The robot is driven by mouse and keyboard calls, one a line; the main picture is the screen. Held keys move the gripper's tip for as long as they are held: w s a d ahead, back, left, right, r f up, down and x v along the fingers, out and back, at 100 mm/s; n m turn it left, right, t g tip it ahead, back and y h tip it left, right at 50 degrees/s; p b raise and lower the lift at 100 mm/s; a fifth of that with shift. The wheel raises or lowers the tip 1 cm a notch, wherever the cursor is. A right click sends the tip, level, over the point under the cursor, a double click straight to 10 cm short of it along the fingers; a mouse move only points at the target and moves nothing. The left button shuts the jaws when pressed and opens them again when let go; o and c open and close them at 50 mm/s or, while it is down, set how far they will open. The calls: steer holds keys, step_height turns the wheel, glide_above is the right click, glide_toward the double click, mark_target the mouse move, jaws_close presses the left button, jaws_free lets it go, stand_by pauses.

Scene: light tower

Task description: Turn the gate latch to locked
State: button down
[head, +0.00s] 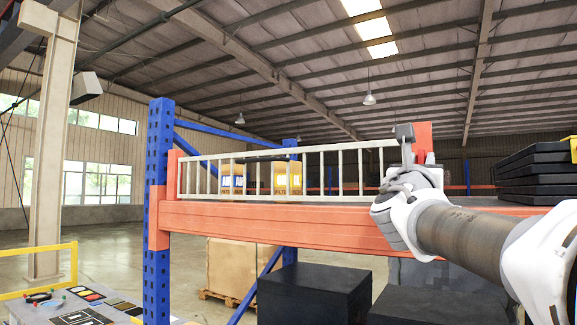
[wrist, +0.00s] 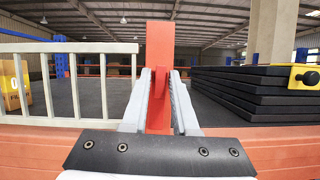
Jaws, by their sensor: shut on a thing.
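The white barred gate (head: 290,172) stands closed along the front edge of the rack deck, its right end beside an orange upright post (head: 424,138). My gripper (head: 408,158) is at that end, its jaws shut on the gate latch. A small dark grey piece (head: 404,131) shows just above the fingers; I cannot tell if it is part of the latch or the gripper. In the wrist view my gripper (wrist: 161,75) has its fingers on both sides of the orange upright (wrist: 160,45). The gate (wrist: 90,47) ends just left of it. The latch is mostly hidden, so its angle cannot be told.
The orange rack beam (head: 270,222) runs below the gate. Black stacked slabs (head: 540,172) lie on the deck to the right, near my arm. Yellow boxes (head: 287,178) stand behind the gate. Black crates (head: 314,291) are below the beam. The deck behind the latch is clear.

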steer(key=m+g+h+b, duration=0.1)
steer(key=m, duration=0.1)
steer(key=m+g+h+b, duration=0.1)
steer(key=m, duration=0.2)
steer(key=shift+f+m, duration=0.15)
steer(key=shift+m, duration=0.15)
steer(key=m+g, duration=0.1)
steer(key=m, duration=0.2)
steer(key=m+g+h+b, duration=0.1)
steer(key=m, duration=0.2)
steer(key=shift+w+a+g, duration=0.1)
steer(key=shift+g, duration=0.3)
steer(key=m+g, duration=0.1)
steer(key=m, duration=0.1)
steer(key=m+g, duration=0.1)
steer(key=m, duration=0.3)
steer(key=shift+r+g, duration=0.25)
steer(key=shift+g, duration=0.15)
steer(key=shift+m+g+y+p, duration=0.45)
steer(key=shift+m+p, duration=0.25)
steer(key=shift+m, duration=1.2)
steer(key=c, duration=0.9)
jaws_free()
steer(key=shift+a, duration=0.1)
